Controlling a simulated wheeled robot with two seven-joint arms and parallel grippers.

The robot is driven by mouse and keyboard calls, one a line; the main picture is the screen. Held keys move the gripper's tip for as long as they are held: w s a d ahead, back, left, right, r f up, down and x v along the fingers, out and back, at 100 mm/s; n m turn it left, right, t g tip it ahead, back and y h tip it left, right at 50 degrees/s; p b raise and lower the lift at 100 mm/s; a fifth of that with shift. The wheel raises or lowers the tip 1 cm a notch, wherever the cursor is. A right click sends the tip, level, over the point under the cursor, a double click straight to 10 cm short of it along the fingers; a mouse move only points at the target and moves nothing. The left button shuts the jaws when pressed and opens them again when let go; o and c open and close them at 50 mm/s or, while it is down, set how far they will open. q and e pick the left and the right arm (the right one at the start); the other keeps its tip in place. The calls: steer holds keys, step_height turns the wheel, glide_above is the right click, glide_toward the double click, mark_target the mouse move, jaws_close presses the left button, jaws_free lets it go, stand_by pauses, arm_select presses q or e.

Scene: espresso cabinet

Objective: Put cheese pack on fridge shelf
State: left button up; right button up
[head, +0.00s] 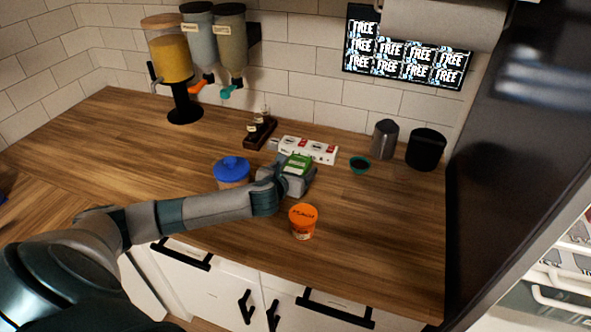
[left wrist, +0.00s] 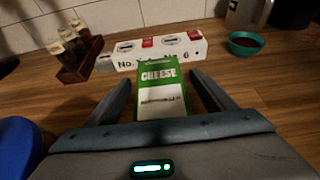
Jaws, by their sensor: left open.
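The cheese pack (head: 299,163) is a small green and white box on the wooden counter. In the left wrist view the cheese pack (left wrist: 160,88) faces me with its "CHEESE" label, between the two fingers. My left gripper (head: 297,172) is open around it, with a gap on each side; in the left wrist view the gripper (left wrist: 158,90) shows both fingers spread. The fridge (head: 545,225) is at the right edge of the head view, with racks and some contents partly showing. My right gripper is not in view.
A blue-lidded jar (head: 232,171) stands left of the gripper and an orange-lidded tub (head: 303,220) in front. Behind are a white egg carton (head: 318,151), a bottle rack (head: 260,131) and a teal bowl (head: 360,164). A black canister (head: 426,149) stands near the dark fridge side.

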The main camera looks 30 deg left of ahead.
mark_target(298, 166)
arm_select(q)
steer(key=shift+w+a+f, duration=0.1)
steer(key=shift+w+f, duration=0.15)
steer(key=shift+w, duration=0.25)
steer(key=shift+c, duration=0.7)
steer(key=c, duration=1.3)
steer(key=shift+r, duration=0.1)
steer(key=shift+r, duration=0.5)
steer(key=r, duration=0.1)
steer(key=r+b, duration=0.1)
steer(key=r, duration=0.1)
steer(key=shift+d+r, duration=0.15)
steer(key=shift+d, duration=0.1)
steer(key=d+r+b, duration=0.2)
steer(key=d+r, duration=0.4)
steer(key=d, duration=0.5)
steer(key=shift+s+r, duration=0.15)
steer(key=shift+r, duration=0.2)
